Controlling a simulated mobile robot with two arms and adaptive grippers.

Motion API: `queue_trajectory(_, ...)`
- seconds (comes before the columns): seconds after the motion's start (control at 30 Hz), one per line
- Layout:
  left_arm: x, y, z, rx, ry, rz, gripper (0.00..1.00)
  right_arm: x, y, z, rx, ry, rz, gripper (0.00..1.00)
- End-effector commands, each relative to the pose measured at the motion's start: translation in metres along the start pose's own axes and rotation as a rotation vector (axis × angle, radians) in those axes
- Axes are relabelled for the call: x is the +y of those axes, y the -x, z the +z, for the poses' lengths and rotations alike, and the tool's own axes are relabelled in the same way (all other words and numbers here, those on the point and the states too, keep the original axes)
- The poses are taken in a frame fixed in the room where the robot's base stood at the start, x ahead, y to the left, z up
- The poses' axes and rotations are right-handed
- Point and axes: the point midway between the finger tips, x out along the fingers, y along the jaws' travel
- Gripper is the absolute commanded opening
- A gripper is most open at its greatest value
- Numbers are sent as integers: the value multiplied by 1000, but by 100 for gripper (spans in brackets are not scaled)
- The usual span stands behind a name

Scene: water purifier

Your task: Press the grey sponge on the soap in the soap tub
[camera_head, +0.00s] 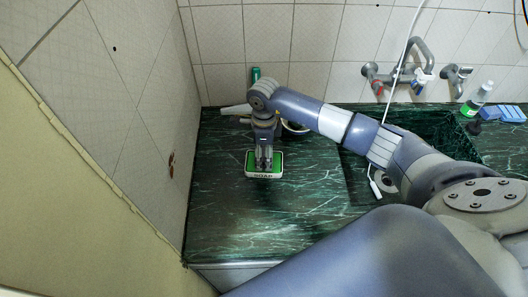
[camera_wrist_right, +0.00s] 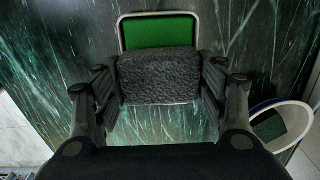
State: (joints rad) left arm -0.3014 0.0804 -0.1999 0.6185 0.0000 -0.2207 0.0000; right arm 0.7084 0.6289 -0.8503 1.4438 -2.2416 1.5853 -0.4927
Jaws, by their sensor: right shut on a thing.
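The soap tub (camera_head: 264,174) is a small white-rimmed tray labelled SOAP with green soap in it, on the dark green marbled counter. My right gripper (camera_head: 264,164) is directly over the tub in the head view. In the right wrist view my right gripper (camera_wrist_right: 160,85) is shut on the dark grey sponge (camera_wrist_right: 158,77). The sponge covers the lower part of the tub; the green soap (camera_wrist_right: 160,32) shows beyond it. Whether the sponge touches the soap cannot be told. My left gripper is not in view.
A sink (camera_head: 410,125) lies to the right, with wall taps (camera_head: 407,69) above it. A bottle (camera_head: 477,99) and a blue block (camera_head: 503,113) stand at the far right. A green object (camera_head: 256,74) stands by the back wall. The counter front of the tub is clear.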

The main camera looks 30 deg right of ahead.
Motion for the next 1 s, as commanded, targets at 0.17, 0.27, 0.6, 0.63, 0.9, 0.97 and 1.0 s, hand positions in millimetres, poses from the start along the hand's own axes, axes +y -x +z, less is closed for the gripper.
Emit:
queue_trajectory(0.17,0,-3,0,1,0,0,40,0,-3,0,0,0,0,47)
queue_trajectory(0.27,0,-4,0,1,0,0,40,0,-4,0,0,0,0,47)
queue_trajectory(0.6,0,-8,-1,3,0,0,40,0,-8,0,0,0,0,47)
queue_trajectory(0.63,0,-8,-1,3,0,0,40,0,-8,0,0,0,0,47)
queue_trajectory(0.9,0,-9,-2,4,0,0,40,0,-10,0,0,0,0,47)
queue_trajectory(0.97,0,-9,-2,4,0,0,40,0,-10,0,0,0,0,47)
queue_trajectory(1.0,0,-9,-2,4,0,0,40,0,-10,0,0,0,0,47)
